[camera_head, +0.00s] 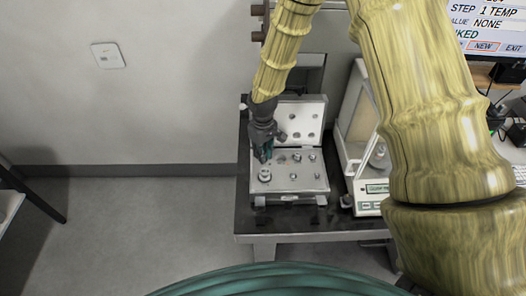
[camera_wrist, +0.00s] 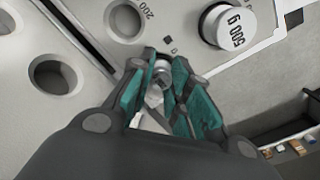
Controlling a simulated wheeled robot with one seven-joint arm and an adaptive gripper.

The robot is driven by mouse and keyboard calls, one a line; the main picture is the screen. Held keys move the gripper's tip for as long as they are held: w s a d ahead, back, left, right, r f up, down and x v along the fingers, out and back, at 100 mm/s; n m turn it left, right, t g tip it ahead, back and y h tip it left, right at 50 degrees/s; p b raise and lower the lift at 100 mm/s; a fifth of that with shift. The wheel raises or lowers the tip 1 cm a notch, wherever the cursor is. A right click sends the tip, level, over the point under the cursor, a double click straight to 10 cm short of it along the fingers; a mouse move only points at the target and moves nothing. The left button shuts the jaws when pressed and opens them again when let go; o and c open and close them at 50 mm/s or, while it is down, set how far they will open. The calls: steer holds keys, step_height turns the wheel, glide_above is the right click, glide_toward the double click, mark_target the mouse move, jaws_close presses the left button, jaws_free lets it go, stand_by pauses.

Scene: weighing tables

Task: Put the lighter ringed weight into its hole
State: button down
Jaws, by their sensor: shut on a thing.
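My gripper (camera_head: 263,157) points down over the left back part of the open weight case (camera_head: 300,188). In the wrist view its teal fingers (camera_wrist: 163,60) are closed around a small silver weight (camera_wrist: 157,84). The fingers partly hide this weight, and I cannot make out a ring or a marking on it. An empty round hole marked 200 (camera_wrist: 125,20) lies just beyond the fingertips. Another empty hole (camera_wrist: 52,75) lies to the left. The 500 g weight (camera_wrist: 228,25) stands upright in the case to the right; it also shows in the head view (camera_head: 265,175).
The case's lid (camera_head: 302,112) stands open behind. Several other small weights sit in the case. A glass-sided balance (camera_head: 370,206) stands to the right, with a silver object (camera_head: 378,155) inside. The dark table (camera_head: 280,226) ends just left of the case. A screen is at upper right.

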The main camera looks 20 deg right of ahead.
steer(key=c, duration=1.3)
jaws_free()
steer(key=shift+o, duration=0.2)
steer(key=shift+r, duration=0.1)
